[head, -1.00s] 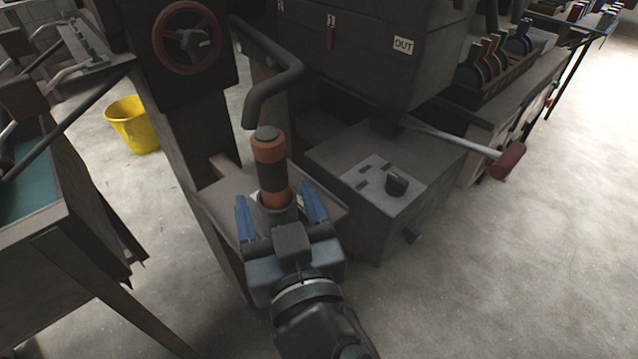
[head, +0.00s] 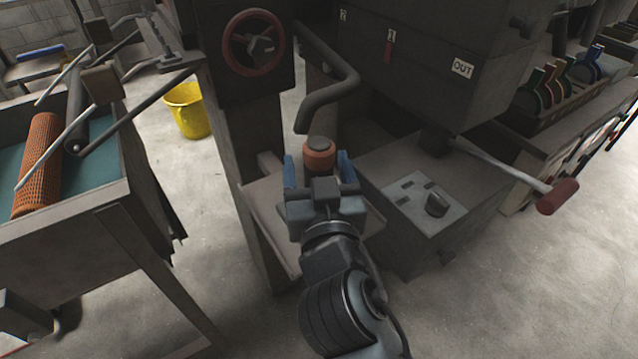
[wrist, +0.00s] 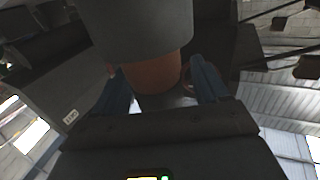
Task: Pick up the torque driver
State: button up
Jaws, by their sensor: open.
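The torque driver (head: 319,154), an upright orange cylinder with a dark grey cap, stands on a small grey ledge (head: 262,212) on the machine's column. My gripper (head: 318,168) is open, with one blue finger on each side of the driver's upper part in the head view. Its body hides the driver's lower part. In the wrist view the driver (wrist: 160,74) fills the upper middle as a large grey part with orange below it. The blue fingers (wrist: 162,92) stand either side of it. I cannot tell whether either finger touches it.
A bent grey pipe (head: 338,88) hangs just above the driver. A bench (head: 62,240) with an orange mesh tube (head: 38,165) is at left.

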jog(key=shift+c, duration=0.3)
jog(key=shift+r, duration=0.1)
jog(key=c, duration=1.1)
